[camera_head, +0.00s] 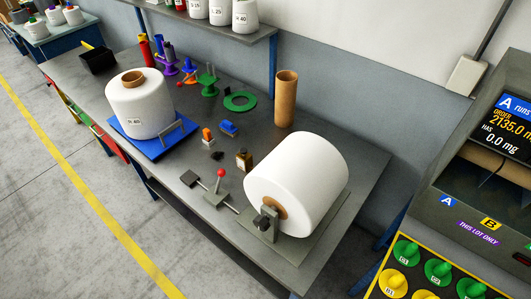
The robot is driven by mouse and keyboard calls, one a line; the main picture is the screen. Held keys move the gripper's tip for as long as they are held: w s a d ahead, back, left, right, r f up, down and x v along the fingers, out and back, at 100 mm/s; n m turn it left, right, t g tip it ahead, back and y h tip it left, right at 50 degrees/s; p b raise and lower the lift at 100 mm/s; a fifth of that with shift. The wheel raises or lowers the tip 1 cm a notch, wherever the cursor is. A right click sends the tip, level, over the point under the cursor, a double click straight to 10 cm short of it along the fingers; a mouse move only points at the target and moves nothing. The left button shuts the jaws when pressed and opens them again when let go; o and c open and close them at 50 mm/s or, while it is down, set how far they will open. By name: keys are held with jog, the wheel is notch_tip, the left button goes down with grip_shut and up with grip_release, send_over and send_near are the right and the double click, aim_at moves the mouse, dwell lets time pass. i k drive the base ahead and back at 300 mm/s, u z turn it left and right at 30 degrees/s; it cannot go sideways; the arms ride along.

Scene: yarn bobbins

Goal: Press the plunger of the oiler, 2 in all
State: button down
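A small amber bottle (243,160) with a dark top stands on the grey workbench (205,155), just left of the large white bobbin lying on its side. It may be the oiler, but its plunger is too small to make out. A slim red bottle (145,50) with an orange-yellow top stands at the back left of the bench. I cannot tell for certain which of the two is the oiler. My gripper is not in view, and nothing is seen touching either bottle.
The lying bobbin (300,180) sits on a grey stand. A white bobbin (140,105) stands on a blue base (155,148). A red-knobbed lever (220,175) is at the front and a cardboard tube (286,100) behind. A display (515,115) reads "HAS 0.0 mg".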

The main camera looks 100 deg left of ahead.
aim_at(243, 150)
jog(key=u, duration=4.95)
jog(key=i, duration=1.65)
